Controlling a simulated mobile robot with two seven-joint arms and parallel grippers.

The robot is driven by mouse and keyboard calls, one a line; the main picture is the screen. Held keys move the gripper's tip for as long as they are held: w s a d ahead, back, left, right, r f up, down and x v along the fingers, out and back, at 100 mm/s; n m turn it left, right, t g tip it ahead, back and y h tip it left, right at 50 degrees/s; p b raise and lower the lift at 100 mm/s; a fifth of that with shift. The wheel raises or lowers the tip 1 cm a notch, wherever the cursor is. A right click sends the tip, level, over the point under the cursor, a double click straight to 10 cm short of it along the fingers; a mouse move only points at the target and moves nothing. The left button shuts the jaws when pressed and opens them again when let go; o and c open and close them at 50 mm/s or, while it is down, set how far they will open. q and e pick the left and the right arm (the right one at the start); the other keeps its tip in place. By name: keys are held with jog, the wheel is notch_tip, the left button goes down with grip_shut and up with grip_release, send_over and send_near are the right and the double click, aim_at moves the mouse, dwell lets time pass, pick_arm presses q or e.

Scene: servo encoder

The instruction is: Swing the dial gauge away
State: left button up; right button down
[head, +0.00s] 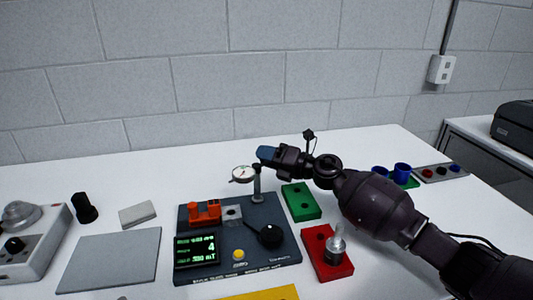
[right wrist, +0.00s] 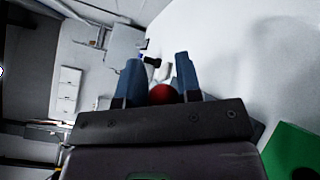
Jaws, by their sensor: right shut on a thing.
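The dial gauge (head: 243,174) has a round white face and sits on an arm at the top of a grey post (head: 257,185). The post stands at the back of a dark blue-grey fixture base (head: 283,251). My right gripper (head: 266,154) is just above and right of the gauge, at the top of the post. In the right wrist view its blue fingers (right wrist: 157,80) are on either side of a red round knob (right wrist: 161,94), and it is shut on this knob. The knob is hidden in the head view. My left gripper is not in view.
The base carries an orange clamp (head: 205,212), a black knob (head: 270,235), a yellow button (head: 239,254) and a lit display (head: 197,248). Green (head: 301,202) and red (head: 322,254) blocks stand to its right, under my right arm. A grey mat (head: 110,261) lies left.

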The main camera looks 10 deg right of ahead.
jog(key=shift+s+d+r+m+t+h+p, duration=0.2)
jog(key=shift+m+t+h+p, duration=0.25)
jog(key=shift+p, duration=0.4)
jog(key=shift+s+d+r+m+t+h+p, duration=0.1)
jog(key=shift+r+m+t+h+p, duration=0.25)
jog(key=shift+t+h+p, duration=0.35)
jog(key=shift+s+d+f+m+t+h+p, duration=0.2)
jog(key=shift+m+t+h+p, duration=0.35)
jog(key=shift+p, duration=0.7)
jog(key=shift+d+f+m+h+p, duration=0.1)
jog(key=shift+f+m+h+p, duration=0.2)
jog(key=shift+m, duration=0.05)
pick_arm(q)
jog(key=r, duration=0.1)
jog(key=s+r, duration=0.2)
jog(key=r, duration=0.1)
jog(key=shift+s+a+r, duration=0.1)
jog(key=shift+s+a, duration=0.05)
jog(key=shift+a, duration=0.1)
pick_arm(e)
jog(key=c, duration=0.8)
grip_release()
jog(key=shift+s, duration=0.1)
jog(key=shift+c, duration=0.2)
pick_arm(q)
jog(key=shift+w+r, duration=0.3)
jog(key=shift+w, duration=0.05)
pick_arm(e)
jog(key=shift+o, duration=0.2)
jog(key=shift+f, duration=0.1)
